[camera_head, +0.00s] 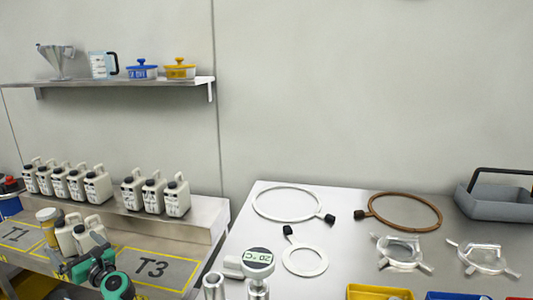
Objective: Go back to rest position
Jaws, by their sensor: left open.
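My left gripper (92,264), dark with green round parts, is at the lower left of the head view. It is open, just in front of two cream jugs (88,228) on the left bench. Its fingers partly cover the front jug's lower part; I cannot tell whether they touch it. Nothing shows held in it. My right gripper is not in view.
The left bench (140,285) has yellow-outlined zones marked T1 and T3, with several cream jugs (97,187) on a raised ledge behind. The right table (335,265) holds rings, clamps, a digital thermometer (258,262) and a grey carrier (497,203). A wall shelf (130,82) is above.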

